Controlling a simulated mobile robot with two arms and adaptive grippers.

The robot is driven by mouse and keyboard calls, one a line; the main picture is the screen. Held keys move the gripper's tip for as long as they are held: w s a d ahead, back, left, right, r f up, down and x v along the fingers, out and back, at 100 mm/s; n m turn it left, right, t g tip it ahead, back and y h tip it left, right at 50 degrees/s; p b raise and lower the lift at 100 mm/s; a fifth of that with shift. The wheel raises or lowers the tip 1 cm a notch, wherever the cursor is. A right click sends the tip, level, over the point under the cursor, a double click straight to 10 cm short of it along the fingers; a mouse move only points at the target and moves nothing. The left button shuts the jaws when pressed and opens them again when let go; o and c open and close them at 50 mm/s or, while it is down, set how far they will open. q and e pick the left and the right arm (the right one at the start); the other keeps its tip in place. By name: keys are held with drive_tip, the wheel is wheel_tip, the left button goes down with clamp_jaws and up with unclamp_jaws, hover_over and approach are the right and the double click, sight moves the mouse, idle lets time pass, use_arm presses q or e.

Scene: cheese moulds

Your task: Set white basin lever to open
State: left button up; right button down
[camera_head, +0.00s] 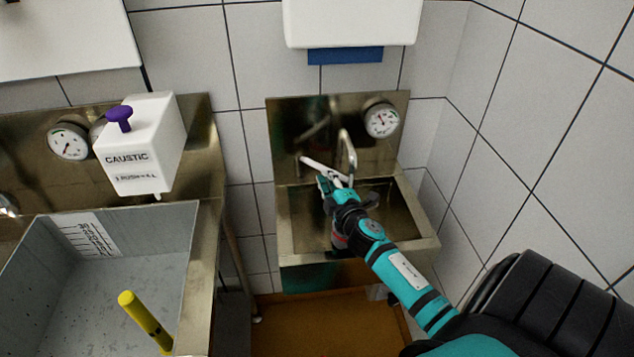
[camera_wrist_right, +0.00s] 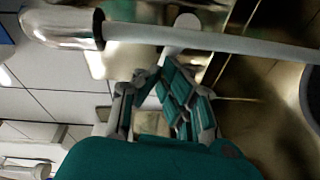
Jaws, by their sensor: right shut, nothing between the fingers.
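The white lever (camera_head: 320,167) is a slim bar that slants down to the right beside the tap at the small steel wall basin (camera_head: 420,243). My right gripper (camera_head: 326,184) is just below the lever in the head view, over the basin's left part. Its fingers are shut and empty. They also show in the right wrist view (camera_wrist_right: 155,80), near a pale bar with a chrome end crossing the top. Whether the fingers touch the lever cannot be told. My left gripper is out of view.
The tap's spout (camera_head: 349,150) stands close right of the lever, and a round gauge (camera_head: 381,121) is on the backplate. A white caustic dispenser (camera_head: 143,145) hangs over a larger steel sink (camera_head: 185,245) at left. A white wall box (camera_head: 350,22) is above the basin.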

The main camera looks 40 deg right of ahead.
drive_tip(key=shift+d, duration=1.35)
